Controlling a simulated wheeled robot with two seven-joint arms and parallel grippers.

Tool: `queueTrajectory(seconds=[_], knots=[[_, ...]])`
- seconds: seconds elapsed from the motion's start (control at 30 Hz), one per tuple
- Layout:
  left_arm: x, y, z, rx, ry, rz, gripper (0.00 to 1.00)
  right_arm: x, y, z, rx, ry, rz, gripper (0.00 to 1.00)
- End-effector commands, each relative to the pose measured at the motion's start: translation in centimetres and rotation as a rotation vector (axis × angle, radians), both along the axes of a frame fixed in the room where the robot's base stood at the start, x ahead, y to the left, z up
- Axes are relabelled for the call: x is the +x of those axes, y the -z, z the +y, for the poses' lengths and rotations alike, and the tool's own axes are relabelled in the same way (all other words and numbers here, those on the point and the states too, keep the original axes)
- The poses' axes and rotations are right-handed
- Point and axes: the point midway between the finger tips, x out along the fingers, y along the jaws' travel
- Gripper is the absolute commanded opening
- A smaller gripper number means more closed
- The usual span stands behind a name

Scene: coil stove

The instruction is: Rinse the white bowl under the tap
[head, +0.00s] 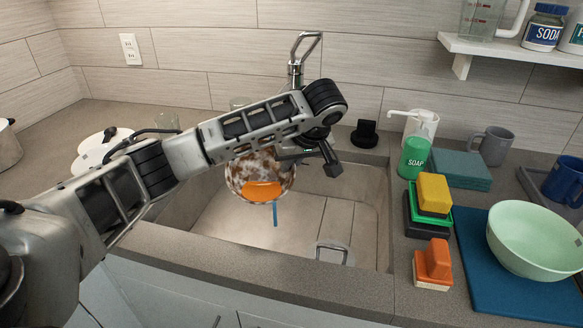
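The white bowl (247,180) is mottled with brown stains and has an orange patch on it. It is tilted on its side above the sink basin. My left gripper (312,156) reaches in from the left and is shut on its upper right rim; the fingertips are partly hidden. The chrome tap (297,68) rises behind my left arm, its spout bent to the right. A thin blue strip (275,214) hangs just below the bowl; I cannot tell whether it is water. My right gripper is out of view.
The sink (350,215) has a drain (333,252) at front. On the right are a green soap bottle (413,158), stacked sponges (430,205), an orange brush (433,265) and a mint bowl (535,240) on a blue mat (480,285). White dishes (98,150) lie left.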

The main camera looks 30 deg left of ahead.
Motion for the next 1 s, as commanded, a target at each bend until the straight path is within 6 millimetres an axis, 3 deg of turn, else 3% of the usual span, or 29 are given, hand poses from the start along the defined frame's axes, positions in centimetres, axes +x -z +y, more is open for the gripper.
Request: queueTrajectory(seconds=[0.6,1.0], knots=[[4.7,1.0,3.1,0.000,-0.001,-0.002,0.00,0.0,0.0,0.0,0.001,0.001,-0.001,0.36],[5.4,1.2,3.6,0.000,0.001,-0.001,0.00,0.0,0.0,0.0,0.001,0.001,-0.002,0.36]])
